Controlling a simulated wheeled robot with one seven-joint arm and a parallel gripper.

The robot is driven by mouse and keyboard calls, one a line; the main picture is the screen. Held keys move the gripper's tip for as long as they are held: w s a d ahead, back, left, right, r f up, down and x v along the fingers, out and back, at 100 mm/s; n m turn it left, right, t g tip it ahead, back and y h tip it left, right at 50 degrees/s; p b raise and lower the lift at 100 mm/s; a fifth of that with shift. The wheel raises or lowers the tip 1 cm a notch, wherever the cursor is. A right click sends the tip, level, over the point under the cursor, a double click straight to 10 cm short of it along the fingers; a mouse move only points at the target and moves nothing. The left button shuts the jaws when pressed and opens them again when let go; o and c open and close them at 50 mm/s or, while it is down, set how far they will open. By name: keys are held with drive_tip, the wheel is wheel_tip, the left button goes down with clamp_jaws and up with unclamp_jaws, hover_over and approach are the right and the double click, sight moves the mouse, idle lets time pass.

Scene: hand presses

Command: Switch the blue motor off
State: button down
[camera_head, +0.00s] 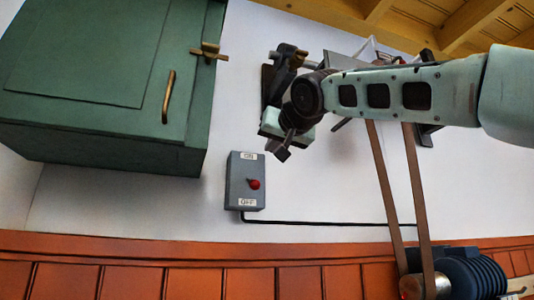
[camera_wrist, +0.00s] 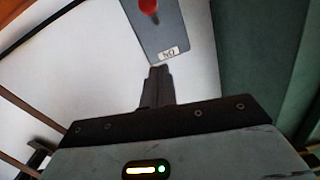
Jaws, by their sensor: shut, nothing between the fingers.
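The blue motor (camera_head: 468,276) is at the lower right of the head view, with a brown belt around its pulley. A grey switch box (camera_head: 236,182) is on the white wall, with an ON label (camera_head: 248,155) at its top and an OFF label (camera_head: 247,202) at its bottom. Its red knob (camera_head: 254,184) is near the middle of the box. My gripper (camera_head: 283,153) is shut and empty, just right of the box's top in the head view. In the wrist view, the shut fingers (camera_wrist: 158,72) point at the ON end of the box (camera_wrist: 160,30); the red knob (camera_wrist: 149,6) is partly cut off.
A green cabinet (camera_head: 90,70) with a brass handle (camera_head: 168,97) and latch (camera_head: 209,52) is left of the box. A black cable (camera_head: 320,223) runs right from the box. Brown belts (camera_head: 384,180) rise from the motor. Wall below the gripper is clear.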

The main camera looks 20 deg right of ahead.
drive_tip(key=shift+s+d+f+b, duration=0.1)
drive_tip(key=shift+s+f+b, duration=0.15)
drive_tip(key=shift+s, duration=0.65)
drive_tip(key=shift+s+a+f+b, duration=0.1)
drive_tip(key=shift+s+f+b, duration=0.2)
drive_tip(key=shift+s, duration=0.55)
drive_tip(key=shift+s+d+f+b, duration=0.1)
drive_tip(key=shift+s+b, duration=0.25)
drive_tip(key=shift+s, duration=0.55)
drive_tip(key=s+a+f+n+g+y+p, duration=0.1)
drive_tip(key=a+f+n+g, duration=0.4)
drive_tip(key=f, duration=1.1)
drive_tip(key=s+a+f+g+y, duration=0.1)
drive_tip(key=a+f+g, duration=0.4)
drive_tip(key=f, duration=1.2)
drive_tip(key=s+a+f+n+g, duration=0.1)
drive_tip(key=s+f+g, duration=0.1)
drive_tip(key=s+f, duration=0.45)
drive_tip(key=s+a+f+n+g, duration=0.1)
drive_tip(key=s+f, duration=0.2)
drive_tip(key=f, duration=0.6)
drive_tip(key=s+d+f+n+g+h, duration=0.1)
drive_tip(key=s+d+f+g, duration=0.1)
drive_tip(key=s+f, duration=0.4)
drive_tip(key=s+d+f+n+g+h, duration=0.1)
drive_tip(key=s+d+f+g, duration=0.1)
drive_tip(key=s+f, duration=0.5)
drive_tip(key=shift+s+d+f+g+p, duration=0.25)
drive_tip(key=shift+s+d+p, duration=0.2)
drive_tip(key=shift+s+d, duration=0.4)
